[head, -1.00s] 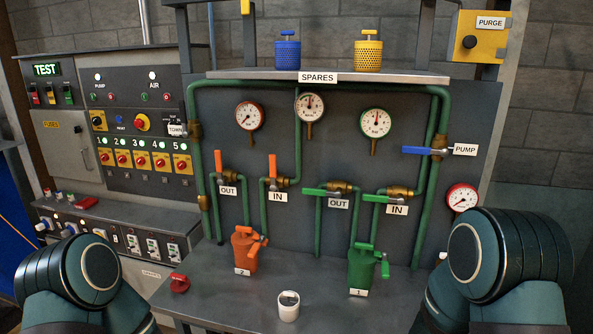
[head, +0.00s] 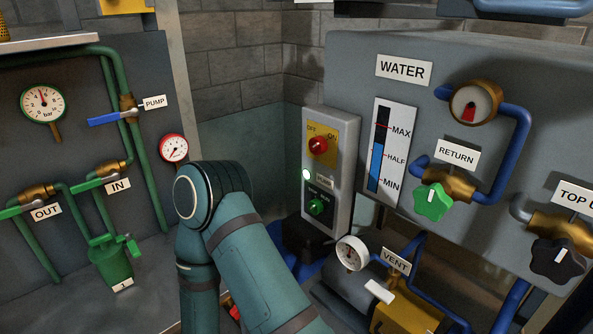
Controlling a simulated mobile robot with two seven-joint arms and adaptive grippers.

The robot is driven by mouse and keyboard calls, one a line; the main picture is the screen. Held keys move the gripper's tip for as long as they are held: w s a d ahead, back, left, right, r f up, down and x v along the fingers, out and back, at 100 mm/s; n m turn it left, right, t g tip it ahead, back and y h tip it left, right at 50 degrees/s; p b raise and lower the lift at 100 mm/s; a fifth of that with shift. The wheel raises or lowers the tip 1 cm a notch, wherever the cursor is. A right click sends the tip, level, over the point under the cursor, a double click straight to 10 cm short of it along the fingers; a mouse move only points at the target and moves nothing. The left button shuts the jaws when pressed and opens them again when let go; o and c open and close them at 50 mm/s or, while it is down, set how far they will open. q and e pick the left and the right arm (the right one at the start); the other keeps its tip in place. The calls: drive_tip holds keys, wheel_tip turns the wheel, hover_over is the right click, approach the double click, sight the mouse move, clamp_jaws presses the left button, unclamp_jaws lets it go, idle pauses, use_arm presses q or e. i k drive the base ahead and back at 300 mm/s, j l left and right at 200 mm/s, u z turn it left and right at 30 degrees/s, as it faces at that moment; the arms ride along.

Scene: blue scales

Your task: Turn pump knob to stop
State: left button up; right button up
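A tall grey control box (head: 344,185) stands in the middle of the head view. A red knob (head: 318,146) sits on its upper yellow panel, marked OFF and ON. A green knob (head: 316,208) sits on its lower dark panel under small lettering that is hard to read. A lit white lamp (head: 306,174) and a small label, perhaps PUMP, lie between the knobs. My teal arm rises at lower centre, left of the box, and overlaps none of the knobs. Neither of my grippers shows.
A water tank (head: 460,80) with a level gauge (head: 391,150) and a green RETURN valve (head: 434,202) fills the right. A pressure gauge (head: 352,253) and VENT label (head: 396,262) are below. The pipe board with a blue PUMP lever (head: 104,120) is at left.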

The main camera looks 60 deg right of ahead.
sight(315, 206)
drive_tip(key=i+j+z, duration=0.15)
drive_tip(key=i+j, duration=0.25)
drive_tip(key=j, duration=0.15)
drive_tip(key=z, duration=2.3)
